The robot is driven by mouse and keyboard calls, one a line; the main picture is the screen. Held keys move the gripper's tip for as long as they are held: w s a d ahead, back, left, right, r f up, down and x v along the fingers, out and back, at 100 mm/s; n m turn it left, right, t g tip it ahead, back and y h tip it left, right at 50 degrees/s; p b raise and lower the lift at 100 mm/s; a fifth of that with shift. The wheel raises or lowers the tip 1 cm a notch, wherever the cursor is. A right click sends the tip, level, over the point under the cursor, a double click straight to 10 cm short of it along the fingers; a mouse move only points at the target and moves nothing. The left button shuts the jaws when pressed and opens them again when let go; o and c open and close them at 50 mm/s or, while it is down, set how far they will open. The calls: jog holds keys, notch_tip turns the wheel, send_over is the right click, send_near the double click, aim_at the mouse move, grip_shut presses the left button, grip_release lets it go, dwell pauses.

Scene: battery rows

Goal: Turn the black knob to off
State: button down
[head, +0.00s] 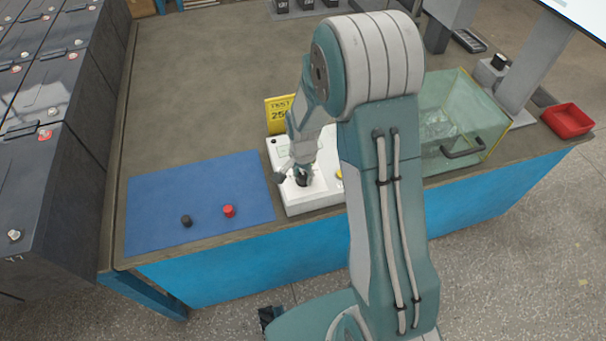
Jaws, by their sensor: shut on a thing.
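A white box (312,198) sits near the front edge of the workbench, right of the blue mat. A black knob (303,181) is on top of its front part. My gripper (301,177) points down at the knob and is shut on it. The fingers cover much of the knob, so its pointer and any markings are hidden. A yellow sign (279,112) stands behind the box, partly covered by my arm. A bit of yellow (339,174) shows on the box beside my arm.
The blue mat (160,215) holds a black cap (186,221) and a red cap (229,211). A clear greenish case (480,120) and a red tray (568,118) are at right. Large batteries (60,190) line the left. The bench top behind the mat is clear.

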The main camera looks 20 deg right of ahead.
aim_at(302, 174)
jog(key=n, duration=1.1)
dwell(0.6)
jog(key=shift+w, duration=0.1)
jog(key=shift+c, duration=1.3)
grip_release()
notch_tip(302, 174, up, 12)
